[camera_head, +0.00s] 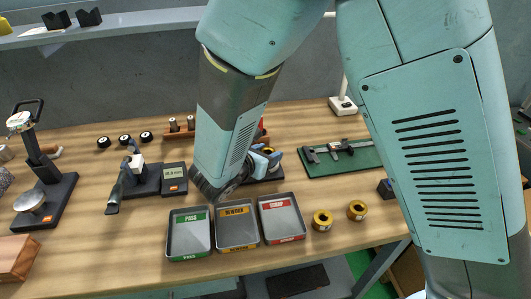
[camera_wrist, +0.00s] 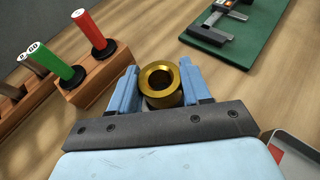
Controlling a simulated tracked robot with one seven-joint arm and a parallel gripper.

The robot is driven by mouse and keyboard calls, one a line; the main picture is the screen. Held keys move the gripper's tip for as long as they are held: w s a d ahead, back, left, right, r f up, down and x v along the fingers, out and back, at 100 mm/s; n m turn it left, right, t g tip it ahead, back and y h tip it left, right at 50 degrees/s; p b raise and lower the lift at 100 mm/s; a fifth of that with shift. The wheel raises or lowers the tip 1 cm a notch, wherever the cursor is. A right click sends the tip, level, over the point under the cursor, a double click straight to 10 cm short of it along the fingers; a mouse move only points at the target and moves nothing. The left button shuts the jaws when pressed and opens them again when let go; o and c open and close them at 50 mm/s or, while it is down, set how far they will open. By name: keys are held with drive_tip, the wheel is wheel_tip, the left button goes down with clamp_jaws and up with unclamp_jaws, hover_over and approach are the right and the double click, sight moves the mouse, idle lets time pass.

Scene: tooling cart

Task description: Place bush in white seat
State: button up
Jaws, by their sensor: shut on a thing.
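My gripper (camera_head: 265,154) is shut on a brass bush (camera_wrist: 160,84), a gold ring with an open bore. The bush sits between the two blue fingers in the wrist view, its bore facing the camera. In the head view the fingers and bush are partly hidden behind my wrist, above the table's middle. I cannot tell whether this block is the white seat.
Three trays, PASS (camera_head: 189,251), rework (camera_head: 237,246) and SCRAP (camera_head: 282,238), lie in front of my gripper. Two brass bushes (camera_head: 322,220) (camera_head: 357,209) stand right of them. A green mat (camera_head: 342,161) holds a caliper. Red (camera_wrist: 93,32) and green (camera_wrist: 40,52) plug gauges stand in wooden blocks.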

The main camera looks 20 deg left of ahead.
drive_tip(key=shift+s+f, duration=0.1)
drive_tip(key=shift+f, duration=0.45)
drive_tip(key=o, duration=1)
drive_tip(key=shift+c, duration=0.2)
drive_tip(key=o, duration=0.3)
drive_tip(key=shift+f, duration=0.1)
drive_tip(key=shift+d, duration=0.15)
drive_tip(key=shift+f, duration=0.1)
drive_tip(key=shift+r, duration=0.35)
drive_tip(key=v, duration=1.2)
drive_tip(key=shift+a+r, duration=0.2)
drive_tip(key=shift+r, duration=0.2)
